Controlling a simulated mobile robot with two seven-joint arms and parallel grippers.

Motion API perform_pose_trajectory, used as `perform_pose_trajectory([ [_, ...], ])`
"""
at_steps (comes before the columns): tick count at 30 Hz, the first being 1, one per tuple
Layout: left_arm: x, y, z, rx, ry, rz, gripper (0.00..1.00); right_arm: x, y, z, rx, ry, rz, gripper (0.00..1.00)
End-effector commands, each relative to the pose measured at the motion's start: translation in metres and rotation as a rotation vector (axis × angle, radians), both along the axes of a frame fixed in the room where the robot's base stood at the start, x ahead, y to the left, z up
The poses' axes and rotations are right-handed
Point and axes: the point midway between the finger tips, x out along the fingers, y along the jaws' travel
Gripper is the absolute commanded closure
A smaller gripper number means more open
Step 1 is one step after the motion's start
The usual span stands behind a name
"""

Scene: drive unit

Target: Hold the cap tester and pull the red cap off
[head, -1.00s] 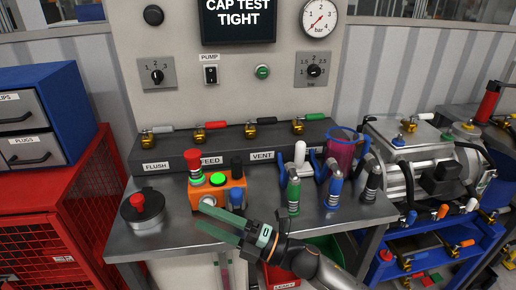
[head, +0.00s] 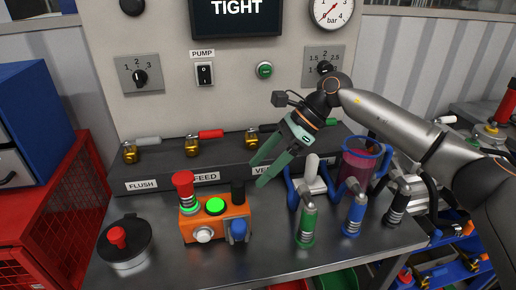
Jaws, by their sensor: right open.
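The orange cap tester (head: 217,220) stands on the metal bench in the head view, with a lit green top button (head: 215,205). The red cap (head: 183,184) sits upright on its left post, above a green glowing ring. A black cap (head: 238,192) is on its right post; a white knob and a blue cap are on its front. My right gripper (head: 257,174) is open and empty. Its green fingers point down and left, to the right of the black cap and apart from the tester as far as I can tell. My left gripper is not in view.
A dark lidded pot (head: 125,246) with a red knob stands at left. Green (head: 306,226) and blue (head: 354,215) handled fittings and a clear pink jug (head: 362,165) stand at right. A valve manifold (head: 167,181) runs behind. The screen reads "TIGHT".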

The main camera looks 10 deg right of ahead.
Motion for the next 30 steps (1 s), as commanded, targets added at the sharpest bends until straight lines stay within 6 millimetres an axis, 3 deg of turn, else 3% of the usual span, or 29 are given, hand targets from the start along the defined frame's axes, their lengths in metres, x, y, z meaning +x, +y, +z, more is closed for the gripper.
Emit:
perform_pose_trajectory([
  [5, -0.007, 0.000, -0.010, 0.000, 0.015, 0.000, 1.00, 0.001, 0.001, -0.007, -0.014, -0.006, 0.003, 0.30],
  [15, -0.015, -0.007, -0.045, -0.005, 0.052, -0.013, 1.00, 0.000, 0.041, -0.057, -0.012, -0.004, 0.005, 0.30],
  [21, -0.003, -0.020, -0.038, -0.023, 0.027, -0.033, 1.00, 0.000, 0.055, -0.069, -0.011, -0.006, 0.002, 0.30],
  [30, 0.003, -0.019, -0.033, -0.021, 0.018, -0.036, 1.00, 0.000, 0.057, -0.069, -0.011, -0.005, 0.001, 0.30],
])
